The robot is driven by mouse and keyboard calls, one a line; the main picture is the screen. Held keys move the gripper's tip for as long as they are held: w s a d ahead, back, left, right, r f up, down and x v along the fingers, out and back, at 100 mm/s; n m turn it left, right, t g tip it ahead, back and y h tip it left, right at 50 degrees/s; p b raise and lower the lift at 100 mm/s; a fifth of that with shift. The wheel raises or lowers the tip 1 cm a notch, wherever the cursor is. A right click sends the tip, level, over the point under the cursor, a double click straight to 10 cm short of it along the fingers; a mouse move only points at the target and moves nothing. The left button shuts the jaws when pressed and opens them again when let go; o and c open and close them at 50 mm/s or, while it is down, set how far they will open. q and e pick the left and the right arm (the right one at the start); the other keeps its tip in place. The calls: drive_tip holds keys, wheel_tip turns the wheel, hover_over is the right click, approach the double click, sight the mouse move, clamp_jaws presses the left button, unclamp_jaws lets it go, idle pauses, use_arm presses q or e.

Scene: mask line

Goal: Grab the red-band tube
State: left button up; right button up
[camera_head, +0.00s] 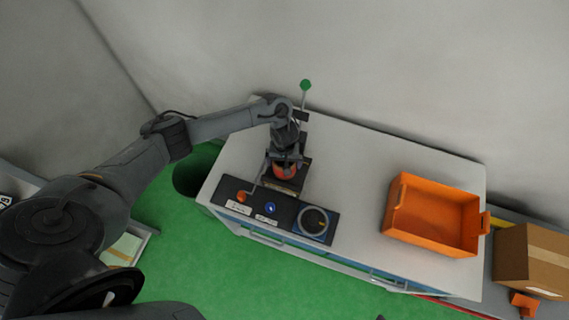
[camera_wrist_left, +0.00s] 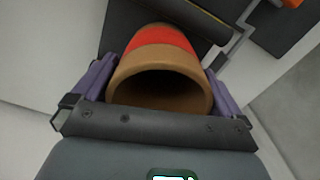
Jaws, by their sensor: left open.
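The red-band tube (camera_wrist_left: 165,40) is a brown, hollow cylinder with a red band, its open end facing the left wrist camera. In the head view the tube (camera_head: 284,171) shows only in part, at the dark machine on the bench; my gripper hides the rest. My left gripper (camera_head: 287,161) is right at the tube. In the left wrist view the purple-padded fingers of the left gripper (camera_wrist_left: 160,88) stand open on either side of the tube. I cannot tell whether the pads touch it. My right gripper is not in view.
The machine has a black control panel (camera_head: 273,213) with a dial and an orange knob, and a green-topped lever (camera_head: 305,88) behind. An orange bin (camera_head: 432,246) stands right on the white bench (camera_head: 345,165). A cardboard box (camera_head: 530,258) is farther right. Bench between machine and bin is clear.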

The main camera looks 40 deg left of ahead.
use_arm(q)
drive_tip(key=shift+f, duration=0.15)
drive_tip(key=c, duration=0.7)
drive_tip(key=shift+c, duration=0.2)
